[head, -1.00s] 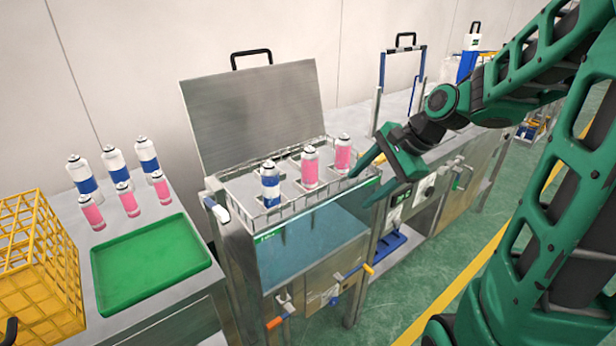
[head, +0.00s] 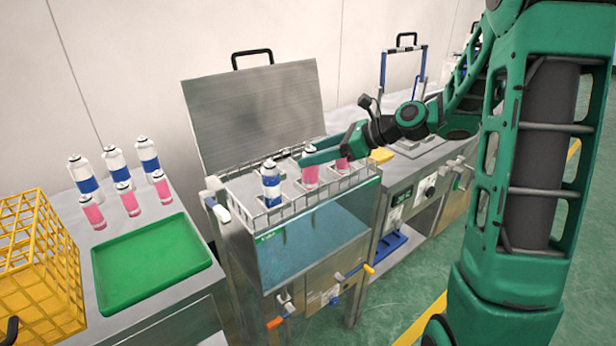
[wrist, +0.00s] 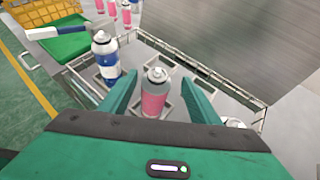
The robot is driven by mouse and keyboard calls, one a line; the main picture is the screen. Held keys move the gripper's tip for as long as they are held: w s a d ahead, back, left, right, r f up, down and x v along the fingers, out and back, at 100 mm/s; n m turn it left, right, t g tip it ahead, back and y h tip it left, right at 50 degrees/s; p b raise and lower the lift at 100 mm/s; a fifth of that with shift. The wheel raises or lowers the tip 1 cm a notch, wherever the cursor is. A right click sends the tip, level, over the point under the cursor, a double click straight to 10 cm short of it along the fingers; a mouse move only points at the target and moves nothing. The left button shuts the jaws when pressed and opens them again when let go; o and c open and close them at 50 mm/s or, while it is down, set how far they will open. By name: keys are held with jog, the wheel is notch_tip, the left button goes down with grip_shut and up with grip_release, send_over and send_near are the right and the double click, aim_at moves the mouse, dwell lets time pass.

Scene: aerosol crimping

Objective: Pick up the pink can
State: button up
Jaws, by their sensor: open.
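Two pink cans stand in the wire rack over the water tank. The middle pink can (head: 310,170) also shows in the wrist view (wrist: 155,93), upright between the two fingers of my gripper (wrist: 158,92). The fingers are open, with a gap on either side of the can. In the head view my gripper (head: 330,155) reaches in from the right at the height of the cans. The right pink can (head: 342,164) is partly hidden behind my gripper. A blue-banded white can (head: 270,186) stands at the left of the rack (head: 325,196).
A raised metal lid (head: 255,112) stands behind the tank. On the left bench are a green tray (head: 150,260), a yellow crate (head: 35,270), and several pink and blue-banded cans (head: 130,203). More equipment stands to the right.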

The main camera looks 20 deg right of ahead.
jog(key=shift+s+f+x, duration=0.1)
jog(key=shift+s+x, duration=0.05)
jog(key=shift+x, duration=1.25)
jog(key=shift+s+f+x, duration=0.1)
jog(key=shift+s+x, duration=0.05)
jog(key=shift+x, duration=1.2)
jog(key=c, duration=1.2)
